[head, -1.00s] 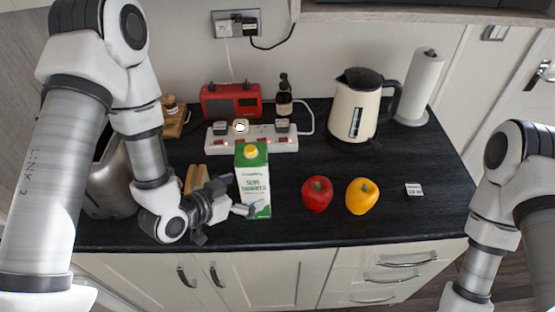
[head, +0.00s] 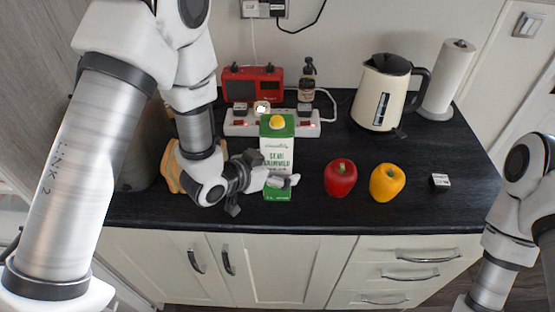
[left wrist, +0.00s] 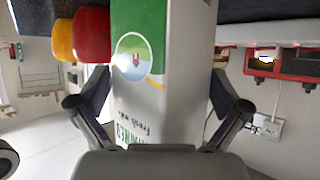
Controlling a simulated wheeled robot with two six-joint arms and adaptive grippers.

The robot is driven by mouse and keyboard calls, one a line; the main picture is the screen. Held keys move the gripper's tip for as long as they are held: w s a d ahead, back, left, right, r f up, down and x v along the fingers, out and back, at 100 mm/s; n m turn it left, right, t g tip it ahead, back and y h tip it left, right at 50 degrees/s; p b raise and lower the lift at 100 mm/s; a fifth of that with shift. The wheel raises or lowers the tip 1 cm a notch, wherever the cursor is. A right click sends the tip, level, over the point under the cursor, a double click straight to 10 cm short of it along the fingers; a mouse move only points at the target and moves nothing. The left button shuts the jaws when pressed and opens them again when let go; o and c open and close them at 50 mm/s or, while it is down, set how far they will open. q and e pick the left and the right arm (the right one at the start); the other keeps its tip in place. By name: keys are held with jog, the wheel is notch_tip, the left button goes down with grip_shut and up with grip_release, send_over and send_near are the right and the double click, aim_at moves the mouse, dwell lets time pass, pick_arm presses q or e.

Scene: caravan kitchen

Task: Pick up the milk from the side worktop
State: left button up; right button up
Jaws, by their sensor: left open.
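The milk (head: 277,155) is a white and green carton with a yellow cap, upright on the dark worktop in the head view. My left gripper (head: 280,181) comes in from the left at the carton's lower half, with a finger across its front. In the left wrist view, the milk (left wrist: 160,75) stands between the two spread fingers of the left gripper (left wrist: 162,85). The left gripper is open; whether a finger touches the carton I cannot tell. Part of my right arm shows at the right edge of the head view, but its gripper is not visible.
A red pepper (head: 340,178) and a yellow pepper (head: 387,183) stand right of the milk on the worktop (head: 450,140). Behind are a white power strip (head: 245,128), a red radio (head: 240,82), a dark bottle (head: 307,85), a kettle (head: 380,98) and a paper roll (head: 446,80).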

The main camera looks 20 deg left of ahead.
pick_arm(q)
jog(key=shift+w+a, duration=0.1)
jog(key=c, duration=1.6)
jog(key=shift+c, duration=0.5)
jog(key=shift+w+r, duration=0.1)
